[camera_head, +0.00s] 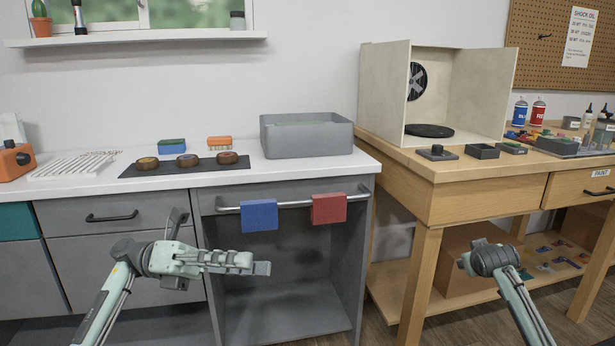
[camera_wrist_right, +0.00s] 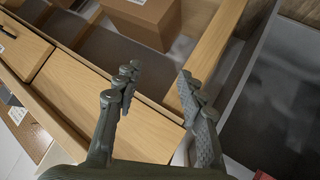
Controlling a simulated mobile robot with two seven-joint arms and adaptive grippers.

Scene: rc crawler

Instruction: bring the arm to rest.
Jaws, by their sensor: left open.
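My left arm comes in from the lower left of the head view. Its gripper (camera_head: 254,265) is open in front of the grey counter's open bay, below the hanging cloths, and holds nothing that I can see. My right arm comes in from the lower right, in front of the wooden workbench (camera_head: 473,202). Its fingers cannot be made out in the head view. In the right wrist view the right gripper (camera_wrist_right: 158,83) has its two fingers apart with nothing between them, over wooden bench parts.
A blue cloth (camera_head: 259,215) and a red cloth (camera_head: 329,208) hang from the counter's rail (camera_head: 290,204). A grey bin (camera_head: 308,144) stands on the counter. A cardboard box (camera_wrist_right: 146,18) shows in the right wrist view. The open bay (camera_head: 280,268) looks empty.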

